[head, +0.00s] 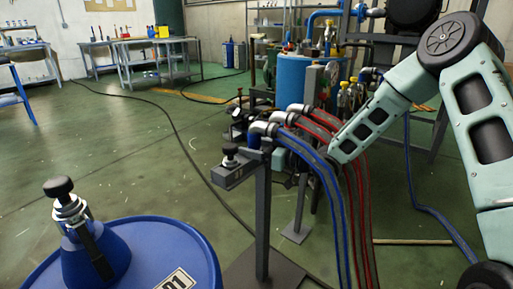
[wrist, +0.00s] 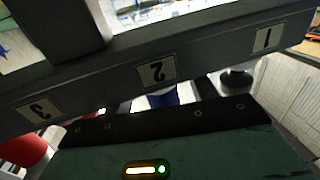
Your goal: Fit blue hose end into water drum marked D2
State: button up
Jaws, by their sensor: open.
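Blue hoses (head: 330,178) run down from silver elbow hose ends (head: 263,128) near a grey stand (head: 262,215) in the head view. In the wrist view, a grey bar (wrist: 205,58) bears upside-down labels 1, 2 and 3. A small blue part (wrist: 163,96) shows below label 2; I cannot tell whether it is a hose end. My gripper (wrist: 160,122) is open below the bar; its fingers are not clearly visible. In the head view, hoses hide it. A blue drum (head: 202,250) with a partly cut-off label that seems to read D1 stands lower left. I see no D2 label.
A black-knobbed fitting (head: 72,212) stands on the drum. Another black knob (head: 230,150) tops the stand's arm. Red hoses (head: 362,205) run beside the blue ones. A blue tank (head: 303,80) and pipework stand behind. The green floor (head: 130,130) is mostly clear at left.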

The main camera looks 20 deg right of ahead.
grip_shut()
jog(key=shift+r, duration=0.1)
